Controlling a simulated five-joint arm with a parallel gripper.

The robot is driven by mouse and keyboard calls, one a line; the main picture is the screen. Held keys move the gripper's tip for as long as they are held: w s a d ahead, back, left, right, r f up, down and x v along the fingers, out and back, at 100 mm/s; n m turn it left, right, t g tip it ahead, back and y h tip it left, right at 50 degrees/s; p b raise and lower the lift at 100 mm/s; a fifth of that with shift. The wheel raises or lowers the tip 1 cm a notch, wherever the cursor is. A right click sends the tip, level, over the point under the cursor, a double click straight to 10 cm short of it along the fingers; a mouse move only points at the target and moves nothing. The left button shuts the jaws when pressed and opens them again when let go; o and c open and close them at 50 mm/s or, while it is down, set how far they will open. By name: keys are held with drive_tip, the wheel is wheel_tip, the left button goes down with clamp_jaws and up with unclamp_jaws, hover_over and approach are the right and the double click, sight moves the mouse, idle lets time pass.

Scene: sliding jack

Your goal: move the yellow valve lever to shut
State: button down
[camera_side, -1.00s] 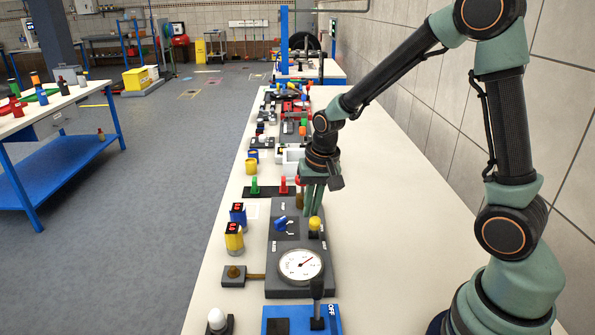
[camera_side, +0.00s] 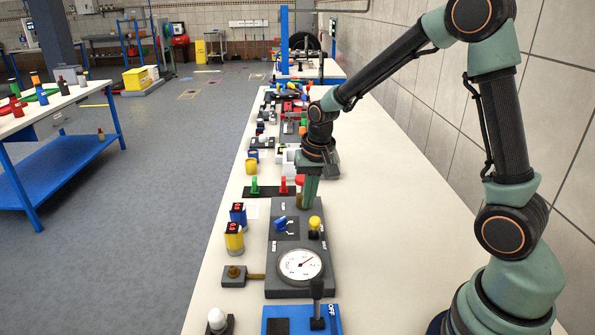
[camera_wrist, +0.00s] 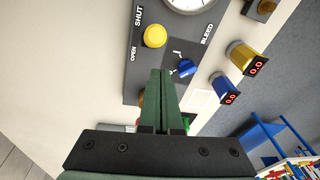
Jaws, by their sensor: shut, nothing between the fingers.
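The yellow valve lever (camera_side: 315,223) stands on a dark grey panel (camera_side: 286,286), its round yellow knob up. In the wrist view the knob (camera_wrist: 155,36) sits beside the SHUT and OPEN labels, roughly between them. My gripper (camera_side: 309,206) is shut and empty, pointing down over the far end of the panel, beyond the yellow knob. In the wrist view its fingertips (camera_wrist: 160,71) are together, below the knob and apart from it. The lever's base is hidden under its knob in the wrist view.
A blue lever (camera_side: 281,224) sits left of the yellow one, close to my fingers in the wrist view (camera_wrist: 187,68). A round gauge (camera_side: 300,265) is on the near part of the panel. Red and green levers (camera_side: 269,187) stand beyond. The bench right of the panel is clear.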

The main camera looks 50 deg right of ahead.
drive_tip(key=s+a+r+n+t, duration=0.3)
drive_tip(key=s+r+n, duration=0.4)
drive_tip(key=s+r, duration=0.6)
drive_tip(key=shift+s+a+r+t, duration=0.3)
drive_tip(key=shift+a+r, duration=0.15)
drive_tip(key=shift+a, duration=0.15)
idle(1.2)
